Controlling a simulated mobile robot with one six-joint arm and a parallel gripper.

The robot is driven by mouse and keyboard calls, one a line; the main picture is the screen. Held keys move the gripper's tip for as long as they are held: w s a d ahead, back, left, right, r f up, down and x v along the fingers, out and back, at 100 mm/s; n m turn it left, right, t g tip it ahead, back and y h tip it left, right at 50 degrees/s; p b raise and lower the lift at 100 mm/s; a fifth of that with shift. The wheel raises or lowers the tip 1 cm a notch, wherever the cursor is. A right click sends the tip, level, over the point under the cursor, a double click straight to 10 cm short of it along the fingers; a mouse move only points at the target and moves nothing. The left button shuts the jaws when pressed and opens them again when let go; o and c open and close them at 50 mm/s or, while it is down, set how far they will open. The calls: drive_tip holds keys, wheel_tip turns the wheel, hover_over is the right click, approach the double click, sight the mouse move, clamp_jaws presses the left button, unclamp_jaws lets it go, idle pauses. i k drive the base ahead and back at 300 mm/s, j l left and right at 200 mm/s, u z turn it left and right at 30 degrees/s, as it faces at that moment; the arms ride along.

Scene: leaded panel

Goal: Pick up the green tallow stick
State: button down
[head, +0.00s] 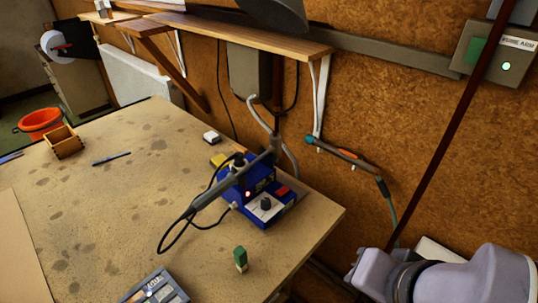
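The green tallow stick (240,256) stands upright near the front right edge of the workbench (110,215). Its upper part is green and its lower end is pale. Nothing touches it. Part of my arm shows at the bottom right, beyond the bench's right edge, but my gripper cannot be made out.
A blue soldering station (262,202) with an iron and black cable stands behind the stick. A grey tray (155,290) lies in front to its left. A small white block (211,137), a wooden box (65,141) and a pen (111,159) lie farther back. The bench's left middle is clear.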

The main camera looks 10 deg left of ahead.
sight(240, 257)
drive_tip(key=k+j+u, duration=0.1)
drive_tip(key=u, duration=1.8)
drive_tip(key=k+l+z, duration=0.1)
drive_tip(key=z, duration=0.15)
drive_tip(key=l+z, duration=0.3)
drive_tip(key=j+z, duration=0.15)
drive_tip(key=j, duration=0.85)
